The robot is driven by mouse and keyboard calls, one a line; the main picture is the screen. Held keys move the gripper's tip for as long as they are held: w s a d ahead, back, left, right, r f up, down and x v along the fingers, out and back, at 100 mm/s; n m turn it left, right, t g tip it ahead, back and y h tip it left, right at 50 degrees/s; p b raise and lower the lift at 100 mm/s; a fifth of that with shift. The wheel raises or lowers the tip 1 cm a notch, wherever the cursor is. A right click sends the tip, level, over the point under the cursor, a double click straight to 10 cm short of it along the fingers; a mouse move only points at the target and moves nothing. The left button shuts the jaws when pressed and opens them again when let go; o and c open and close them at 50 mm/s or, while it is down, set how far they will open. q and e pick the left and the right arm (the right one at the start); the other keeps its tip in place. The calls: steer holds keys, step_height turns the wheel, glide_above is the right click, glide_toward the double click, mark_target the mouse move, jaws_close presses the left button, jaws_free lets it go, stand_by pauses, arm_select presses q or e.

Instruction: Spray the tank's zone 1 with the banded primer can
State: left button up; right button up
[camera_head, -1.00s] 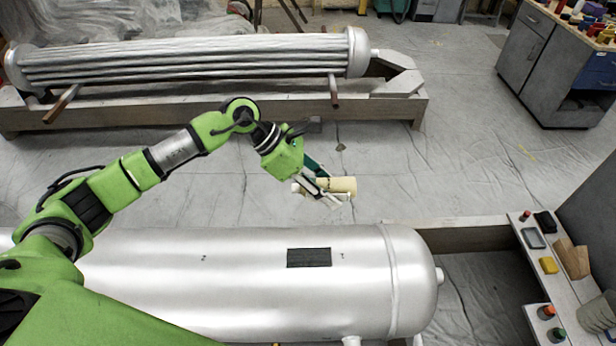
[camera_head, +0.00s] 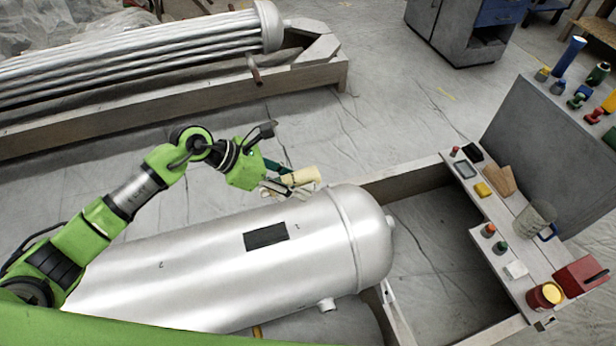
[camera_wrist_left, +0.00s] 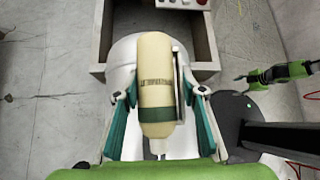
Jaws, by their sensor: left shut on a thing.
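The silver tank (camera_head: 200,275) lies on its side with a dark rectangular patch (camera_head: 265,236) and small dark marks on its surface. Which mark is zone 1 cannot be read. My left gripper (camera_head: 278,187) is shut on a cream can (camera_head: 301,177), just past the tank's far upper edge near its rounded end.
A tube bundle (camera_head: 130,45) lies behind.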

mark_target(312, 178)
arm_select(q)
steer(key=s+a+b, duration=0.2)
steer(key=s+a, duration=0.1)
steer(key=a, duration=0.5)
steer(key=s+a+b, duration=0.3)
steer(key=a, duration=0.5)
steer(key=shift+s, duration=0.4)
steer(key=shift+a+r, duration=0.1)
steer(key=c, duration=0.7)
steer(key=shift+o, duration=0.2)
steer(key=w+d, duration=0.2)
steer(key=d, duration=0.4)
steer(key=w+d+b, duration=0.1)
steer(key=w+d, duration=0.2)
steer(key=d, duration=0.4)
steer(key=w+d, duration=0.3)
steer(key=d, duration=0.4)
steer(key=shift+w+d, duration=0.15)
steer(key=shift+w, duration=0.05)
